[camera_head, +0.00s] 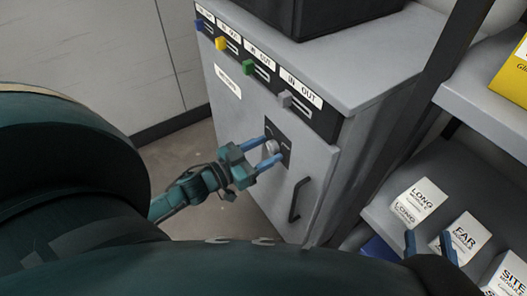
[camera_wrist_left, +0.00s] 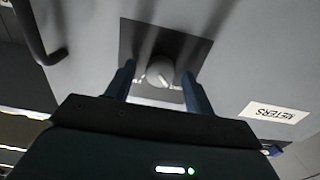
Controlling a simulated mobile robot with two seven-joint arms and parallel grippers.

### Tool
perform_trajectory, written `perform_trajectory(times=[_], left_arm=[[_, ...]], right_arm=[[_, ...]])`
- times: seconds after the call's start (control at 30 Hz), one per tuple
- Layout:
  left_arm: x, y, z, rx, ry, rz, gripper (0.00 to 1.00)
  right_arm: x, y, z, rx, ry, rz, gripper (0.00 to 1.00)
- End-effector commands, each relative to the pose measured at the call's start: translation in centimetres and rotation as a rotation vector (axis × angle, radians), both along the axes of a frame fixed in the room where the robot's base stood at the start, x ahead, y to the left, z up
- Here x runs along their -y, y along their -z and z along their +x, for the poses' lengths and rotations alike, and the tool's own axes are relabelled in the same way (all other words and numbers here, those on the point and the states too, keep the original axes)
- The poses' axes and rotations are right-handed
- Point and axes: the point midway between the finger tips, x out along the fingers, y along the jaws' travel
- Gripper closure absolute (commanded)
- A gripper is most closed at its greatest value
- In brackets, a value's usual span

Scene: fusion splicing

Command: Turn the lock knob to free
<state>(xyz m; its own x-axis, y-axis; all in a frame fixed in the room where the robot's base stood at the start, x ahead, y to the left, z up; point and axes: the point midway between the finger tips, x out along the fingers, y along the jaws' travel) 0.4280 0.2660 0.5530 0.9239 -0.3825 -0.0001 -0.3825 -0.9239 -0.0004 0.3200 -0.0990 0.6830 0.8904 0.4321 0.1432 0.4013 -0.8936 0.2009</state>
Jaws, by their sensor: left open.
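The lock knob (camera_head: 271,147) is a round grey knob on a dark square plate (camera_head: 287,155) on the grey cabinet door. In the left wrist view the knob (camera_wrist_left: 159,72) shows between the fingers, with a gap on each side. My left gripper (camera_head: 264,152) is open, its blue fingers on either side of the knob; it also shows in the left wrist view (camera_wrist_left: 159,73). The markings on the plate are too small to read. My right gripper (camera_head: 430,243) is at the lower right, with its blue fingers apart and nothing seen between them.
The grey cabinet (camera_head: 225,110) has a black door handle (camera_head: 299,200) beside the plate, and blue, yellow, green and grey sliders along its top. A shelf (camera_head: 385,195) at the right holds white labelled boxes (camera_head: 418,203) and a yellow box (camera_head: 513,75).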

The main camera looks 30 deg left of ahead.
Motion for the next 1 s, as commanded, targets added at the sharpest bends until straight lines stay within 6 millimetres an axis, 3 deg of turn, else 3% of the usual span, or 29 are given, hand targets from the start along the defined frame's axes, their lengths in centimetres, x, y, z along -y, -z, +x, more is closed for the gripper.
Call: perform_trajectory(times=[0.2,0.73,1.0], left_arm=[[0.00,0.00,0.00,0.000,0.000,0.000,0.48],[0.01,0.02,-0.04,0.000,0.000,-0.001,0.91],[0.02,-0.07,-0.04,0.011,0.000,0.026,0.91]], right_arm=[[-0.01,-0.03,-0.01,0.000,0.000,0.001,0.64],[-0.01,-0.04,-0.01,0.000,0.000,0.001,0.64],[-0.01,-0.32,-0.01,0.003,-0.001,-0.003,0.64]])
